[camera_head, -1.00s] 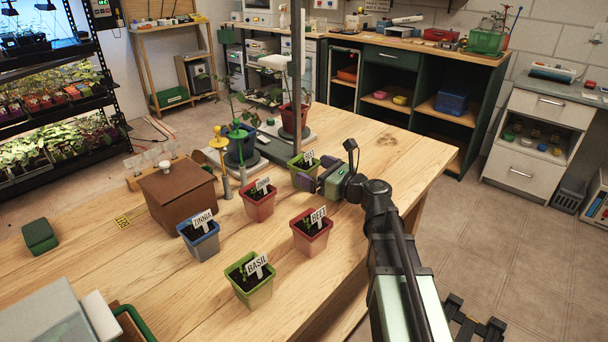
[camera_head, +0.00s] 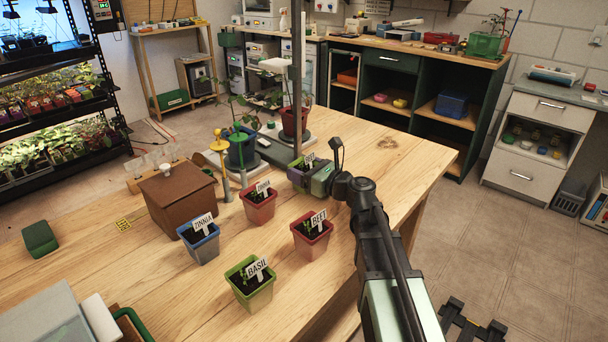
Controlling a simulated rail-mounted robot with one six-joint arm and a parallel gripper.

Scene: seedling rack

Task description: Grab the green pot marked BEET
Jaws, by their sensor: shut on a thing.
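I cannot tell whether the pot is clear of the table. A red pot (camera_head: 312,247) has a label that reads BEET. A second green pot (camera_head: 252,297), nearer the front, is labelled BASIL.
A blue pot (camera_head: 203,248) labelled ZINNIA and another red pot (camera_head: 259,211) stand nearby on the wooden table (camera_head: 180,300). A brown box (camera_head: 175,203) is at the left. A grey post (camera_head: 297,80) rises just behind the held pot. The table's right side is clear.

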